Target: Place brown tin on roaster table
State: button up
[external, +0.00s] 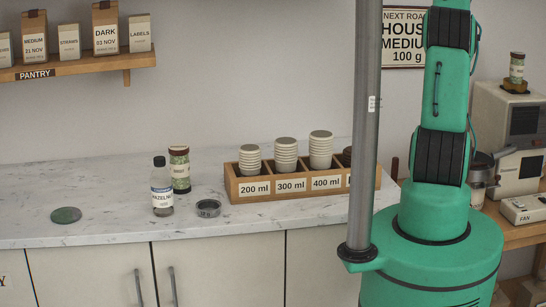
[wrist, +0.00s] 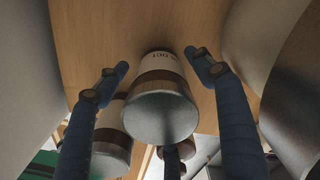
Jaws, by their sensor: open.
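In the wrist view a tin (wrist: 158,105) with a grey metal end, a brown band and a white label reading partly "OCT" is against a wooden surface (wrist: 90,30). My gripper (wrist: 156,60) is open, with one finger on each side of this tin and visible gaps. I cannot tell whether it is the brown tin of the task. A second similar tin (wrist: 112,135) is beside it, partly hidden by a finger. In the external view the wooden roaster table (external: 505,226) is at the right, partly behind my arm. My gripper is not visible there.
The roaster machine (external: 518,125) and a FAN box (external: 524,210) stand on the roaster table. On the marble counter (external: 105,190) are a cup crate (external: 300,192), a syrup bottle (external: 162,190), a green-filled jar (external: 180,170) and a grey ring (external: 208,208). A pantry shelf (external: 80,68) hangs at upper left.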

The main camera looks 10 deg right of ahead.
notch_tip(320, 180, up, 10)
jog(key=shift+r+p, duration=0.2)
jog(key=shift+p, duration=0.6)
jog(key=shift+r, duration=0.15)
jog(key=a+r+n+t, duration=0.1)
jog(key=a+r+n, duration=0.55)
jog(key=r, duration=0.75)
jog(key=a+r+n+t, duration=0.2)
jog(key=a+r+n, duration=0.45)
jog(key=r, duration=0.75)
jog(key=s+a+r+n+t, duration=0.2)
jog(key=s+a+r+n, duration=0.9)
jog(key=s+a+r, duration=0.3)
jog(key=s+r, duration=0.1)
jog(key=s, duration=0.2)
jog(key=shift+n+t, duration=0.3)
jog(key=shift+n, duration=0.1)
